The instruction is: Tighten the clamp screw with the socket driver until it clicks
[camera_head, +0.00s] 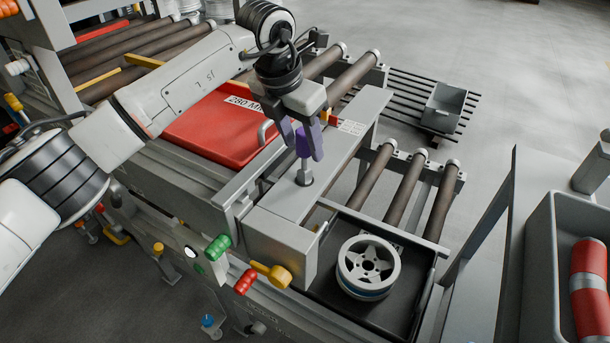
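My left gripper (302,146) comes in from the left and points down above the grey beam (345,150). Its two dark fingers are closed around the purple handle of the socket driver (303,144). The driver stands nearly upright, and its metal shaft runs down to a dark round fitting, the clamp screw's place (304,178), on top of the beam. The screw head itself is hidden under the driver's tip, so I cannot tell how fully the socket sits on it. My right gripper is not in view.
A red panel (215,128) lies behind the beam. A wheel (367,267) rests on a black tray (400,312) in front. Green, red and yellow handles (278,276) stick out at the front edge. Rollers (403,192) run to the right. A grey bin (560,235) with a red cylinder stands at far right.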

